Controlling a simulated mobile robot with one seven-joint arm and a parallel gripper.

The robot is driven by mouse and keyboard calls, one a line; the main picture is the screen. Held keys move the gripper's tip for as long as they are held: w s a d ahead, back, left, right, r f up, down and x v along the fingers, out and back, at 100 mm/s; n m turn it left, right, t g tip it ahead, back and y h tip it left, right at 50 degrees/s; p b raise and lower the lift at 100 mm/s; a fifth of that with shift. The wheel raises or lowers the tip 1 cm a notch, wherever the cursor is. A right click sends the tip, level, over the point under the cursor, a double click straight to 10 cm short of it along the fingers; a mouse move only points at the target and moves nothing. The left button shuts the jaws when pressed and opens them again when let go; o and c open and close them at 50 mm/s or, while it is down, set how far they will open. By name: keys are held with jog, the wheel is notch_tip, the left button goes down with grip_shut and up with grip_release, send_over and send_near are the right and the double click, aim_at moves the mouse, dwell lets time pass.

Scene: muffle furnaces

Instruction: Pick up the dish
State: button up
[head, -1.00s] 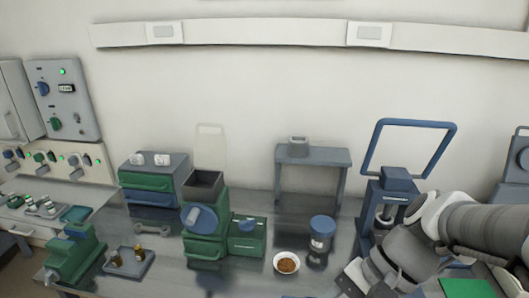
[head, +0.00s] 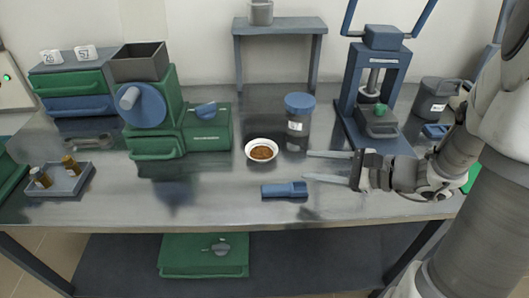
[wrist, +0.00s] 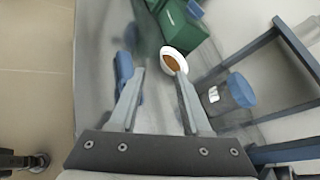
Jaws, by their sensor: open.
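The dish (head: 250,157) is a small white round bowl with brown grainy stuff in it. It sits on the grey metal table near the middle of the head view. It also shows in the wrist view (wrist: 164,52), beyond and near the tip of the right finger. My gripper (head: 306,166) is open and empty, with its two fingers pointing left toward the dish. It is to the right of the dish and apart from it. In the wrist view my gripper (wrist: 158,72) shows both fingers spread.
A blue-lidded jar (head: 298,122) stands right behind the dish. A blue tool (head: 284,190) lies in front, close to my fingers. A green machine (head: 155,110) and green box (head: 206,130) stand left. A blue press (head: 378,85) is behind my arm. The table's front edge (head: 220,223) is near.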

jog(key=shift+w+d+f, duration=0.1)
jog(key=shift+w+f, duration=0.15)
jog(key=shift+f, duration=0.15)
jog(key=b, duration=0.3)
send_near(250, 156)
jog(key=x, duration=0.2)
jog(key=shift+a+f, duration=0.2)
jog(key=shift+a, duration=0.15)
jog(key=b+x, duration=0.1)
jog(key=x, duration=0.1)
jog(key=b+x, duration=0.1)
jog(key=x, duration=0.2)
jog(key=shift+w+d+f, duration=0.1)
jog(key=shift+w+f, duration=0.05)
jog(key=shift+w, duration=0.15)
grip_shut()
